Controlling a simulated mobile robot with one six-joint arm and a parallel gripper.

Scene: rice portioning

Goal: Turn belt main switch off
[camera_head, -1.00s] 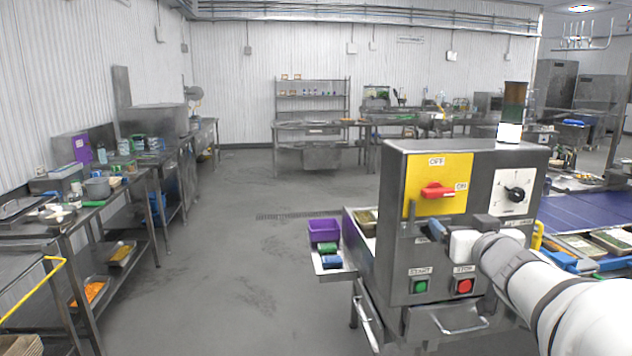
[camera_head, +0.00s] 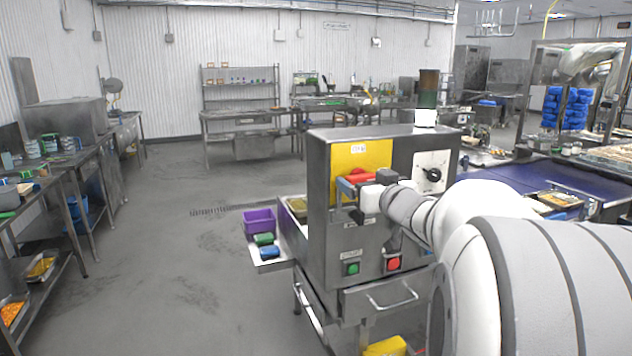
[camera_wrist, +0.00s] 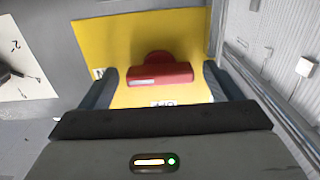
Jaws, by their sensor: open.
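The red main switch (camera_head: 362,174) sits on a yellow plate (camera_head: 345,157) on the front of a steel control box. In the wrist view its red handle (camera_wrist: 160,76) lies nearly horizontal, one end towards the ON label (camera_wrist: 97,73). The OFF label (camera_wrist: 165,103) shows on the side of the handle nearer my gripper. My gripper (camera_wrist: 158,70) is open, its two dark fingers on either side of the handle with gaps visible. Contact cannot be told. In the head view my gripper (camera_head: 357,188) partly hides the switch.
A black rotary dial (camera_head: 432,175) is on the box's right. Below are a green start button (camera_head: 352,269) and a red stop button (camera_head: 393,264). A purple bin (camera_head: 259,221) stands on a side shelf to the left. The blue belt (camera_head: 505,178) is at right; open floor lies left.

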